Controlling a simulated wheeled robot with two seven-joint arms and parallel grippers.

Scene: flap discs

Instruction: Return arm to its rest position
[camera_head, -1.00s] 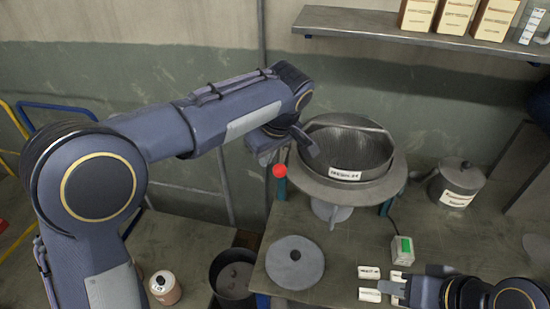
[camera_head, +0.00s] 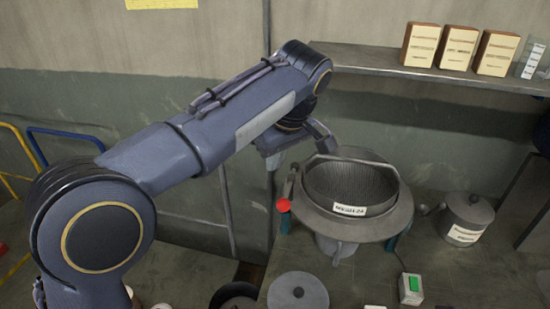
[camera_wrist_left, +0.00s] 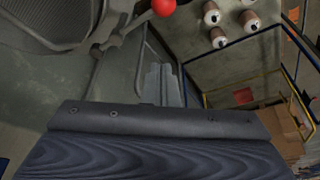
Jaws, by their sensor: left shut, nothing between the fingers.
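My left arm reaches in from the left in the head view, with its elbow high. My left gripper (camera_head: 322,137) hangs at its end, just above the back left rim of the round sieve machine (camera_head: 352,185). It is shut and holds nothing; a gap between it and the rim is hard to judge. The wide grey and dark striped part (camera_wrist_left: 150,150) across the bottom of the left wrist view belongs to my own arm. My right gripper is not in view.
A lever with a red ball (camera_head: 283,205) stands at the sieve's left; the ball shows in the left wrist view (camera_wrist_left: 163,7). A grey disc (camera_head: 298,291), a lidded pot (camera_head: 466,215) and a green-fronted box (camera_head: 411,289) are on the bench. A shelf (camera_head: 390,66) holds boxes.

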